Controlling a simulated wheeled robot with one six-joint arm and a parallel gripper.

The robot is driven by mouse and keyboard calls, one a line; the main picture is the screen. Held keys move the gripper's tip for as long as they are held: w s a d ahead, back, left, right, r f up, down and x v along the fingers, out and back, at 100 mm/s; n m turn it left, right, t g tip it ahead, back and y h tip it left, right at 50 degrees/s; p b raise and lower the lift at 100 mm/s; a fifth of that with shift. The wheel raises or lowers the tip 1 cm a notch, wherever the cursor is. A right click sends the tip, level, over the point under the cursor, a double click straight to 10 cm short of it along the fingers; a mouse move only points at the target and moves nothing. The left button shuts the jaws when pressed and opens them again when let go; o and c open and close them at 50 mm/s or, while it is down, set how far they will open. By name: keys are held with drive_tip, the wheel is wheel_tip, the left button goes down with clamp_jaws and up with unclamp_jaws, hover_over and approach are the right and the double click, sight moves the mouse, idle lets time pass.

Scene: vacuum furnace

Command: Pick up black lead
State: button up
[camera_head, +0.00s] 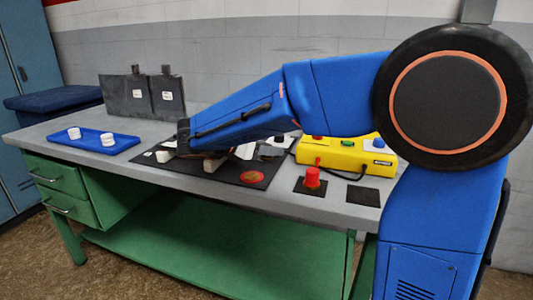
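A thin black cable (352,177) curves along the front of the yellow box (350,154); I cannot tell whether it is the black lead. No separate black lead is clearly visible. A red plug-like piece (312,178) stands upright on a small black pad, and a second black pad (362,196) to its right is bare. My blue arm reaches left over the bench. My gripper is low over the black mat (225,175), left of the yellow box, among small pale blocks. My own arm hides much of it, and its fingers cannot be made out.
The grey bench top (270,204) has green drawers (62,178) on its left. A blue tray (122,145) holds white round pieces. Two dark grey plates (127,97) stand at the back.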

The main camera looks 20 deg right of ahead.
clamp_jaws()
drive_tip(key=shift+r, duration=0.15)
wheel_tip(320, 180, up, 10)
drive_tip(key=shift+f, duration=0.1)
idle(0.3)
